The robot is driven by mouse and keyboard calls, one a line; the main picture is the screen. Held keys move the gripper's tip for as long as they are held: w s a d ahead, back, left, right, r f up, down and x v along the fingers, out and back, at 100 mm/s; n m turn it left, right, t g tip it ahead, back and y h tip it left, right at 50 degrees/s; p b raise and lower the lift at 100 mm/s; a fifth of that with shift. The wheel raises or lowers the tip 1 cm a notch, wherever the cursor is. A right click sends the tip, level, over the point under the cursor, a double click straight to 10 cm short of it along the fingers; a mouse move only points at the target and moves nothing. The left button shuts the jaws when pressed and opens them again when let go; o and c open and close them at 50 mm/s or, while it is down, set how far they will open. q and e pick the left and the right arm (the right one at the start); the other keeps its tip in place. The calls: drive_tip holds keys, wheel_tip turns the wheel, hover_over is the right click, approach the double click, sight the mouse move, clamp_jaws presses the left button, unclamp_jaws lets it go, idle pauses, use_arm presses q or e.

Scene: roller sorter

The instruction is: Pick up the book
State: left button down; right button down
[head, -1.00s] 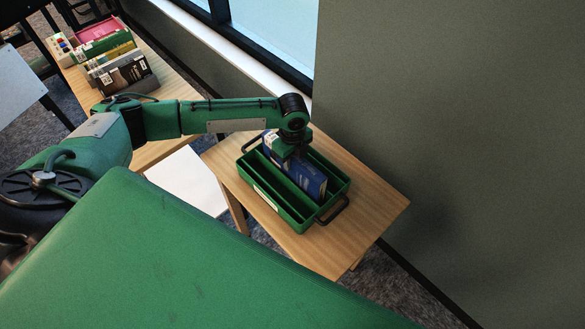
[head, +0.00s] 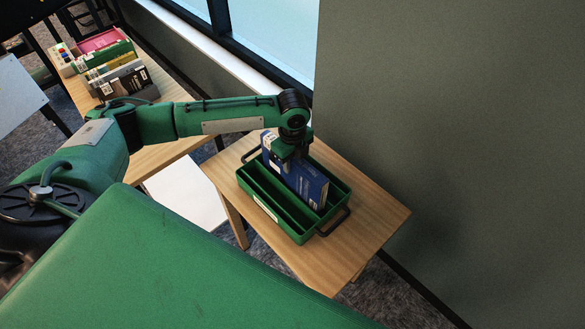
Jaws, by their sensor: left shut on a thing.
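A blue book (head: 306,183) with a white label on its front lower corner stands upright, its long side running along the green divided tray (head: 262,203). My left gripper (head: 290,150) comes down from above and is shut on the book's upper edge, near its far end. The book's lower edge is hidden behind the tray's dividers, so I cannot tell how far it is off the tray floor. It is over the rear part of the tray, and the front slots look empty. My right gripper is not in view.
The tray stands on a small wooden table (head: 366,222) beside a grey-green wall (head: 450,120) and window. Bare tabletop lies to its right. At the upper left, a longer wooden table (head: 160,155) holds several books (head: 125,77) in a row and a pink-topped container (head: 98,40).

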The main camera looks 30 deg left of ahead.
use_arm(q)
wheel_tip(320, 180, up, 16)
drive_tip(key=b, duration=0.2)
drive_tip(key=shift+r+b, duration=0.15)
drive_tip(key=shift+b, duration=0.25)
